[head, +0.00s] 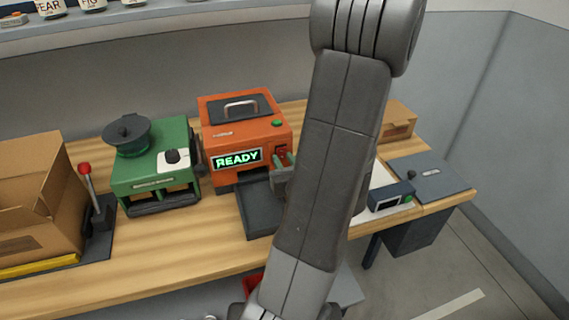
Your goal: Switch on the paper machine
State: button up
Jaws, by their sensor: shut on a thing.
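An orange machine (220,134) stands on the wooden bench, with a dark top panel, a grey handle and a green button (277,124). Its front display (237,159) is lit and reads READY in green. A dark tray (258,212) sticks out below its front.
A green machine (178,192) with a dark round top stands left of the orange one. Further left are a red-knobbed lever (87,180) and an open cardboard box (35,200). A small dark device (390,197) and a grey plate (432,175) lie right of my arm.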

jog(key=o, duration=1)
jog(key=shift+s, duration=0.1)
jog(key=shift+v, duration=6.8)
jog(key=shift+x, duration=5.85)
